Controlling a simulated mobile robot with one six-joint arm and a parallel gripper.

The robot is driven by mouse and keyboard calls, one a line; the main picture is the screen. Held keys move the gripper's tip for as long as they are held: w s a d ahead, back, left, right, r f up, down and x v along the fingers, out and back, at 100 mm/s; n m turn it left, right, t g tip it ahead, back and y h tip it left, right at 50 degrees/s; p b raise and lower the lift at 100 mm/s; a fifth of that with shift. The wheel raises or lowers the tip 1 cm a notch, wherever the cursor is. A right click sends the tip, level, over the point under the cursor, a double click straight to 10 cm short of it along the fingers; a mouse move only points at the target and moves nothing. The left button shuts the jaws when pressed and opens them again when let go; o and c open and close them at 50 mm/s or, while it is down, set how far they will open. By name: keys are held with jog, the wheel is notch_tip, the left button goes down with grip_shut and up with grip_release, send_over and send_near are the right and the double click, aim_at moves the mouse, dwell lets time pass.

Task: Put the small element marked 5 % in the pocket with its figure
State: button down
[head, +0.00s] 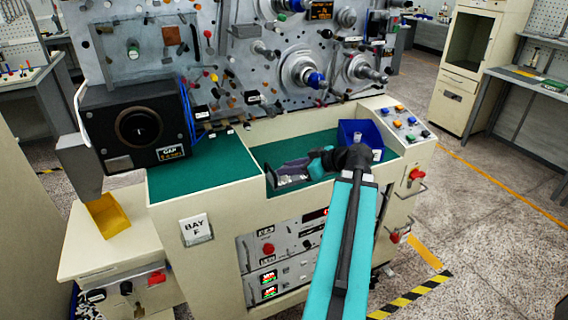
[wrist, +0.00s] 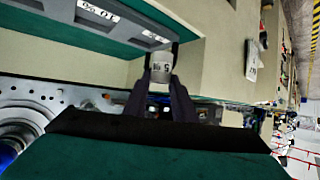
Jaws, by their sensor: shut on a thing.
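In the wrist view my gripper (wrist: 161,80) is shut on a small pale grey element (wrist: 161,66). Its printed mark shows a 5 and reads sideways; the rest is hard to make out. Beyond it, at the upper left, lies a grey tray (wrist: 125,24) with pockets and white labels; one label (wrist: 97,12) reads 10 %. The held element appears apart from the tray, near its end. In the head view my gripper (head: 284,178) is low over the green recessed bench top, and the dark wrist hides part of the tray there. The 5 % pocket cannot be made out.
A blue bin (head: 350,131) stands at the right of the green recess (head: 262,150). A black gauge box (head: 138,128) stands on the left green top. Spindles and knobs stick out from the panel (head: 225,70) behind. A yellow bin (head: 108,216) sits at the lower left.

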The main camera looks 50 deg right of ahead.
jog(key=shift+w+d+f+p, duration=0.1)
jog(key=shift+w+d+p, duration=0.15)
jog(key=shift+w+d, duration=0.4)
jog(key=shift+w+d+f+p, duration=0.1)
jog(key=shift+w+d+p, duration=0.15)
jog(key=shift+w, duration=0.7)
jog(key=shift+w+d+f+p, duration=0.1)
jog(key=shift+w+d+p, duration=0.1)
jog(key=shift+w+d, duration=0.45)
jog(key=shift+w+a, duration=0.15)
jog(key=shift+a, duration=0.05)
jog(key=shift+a+f+p, duration=0.1)
jog(key=shift+f+p, duration=0.65)
jog(key=shift+f, duration=1)
jog(key=shift+f, duration=0.1)
jog(key=c, duration=1.5)
grip_release()
jog(key=shift+r, duration=0.25)
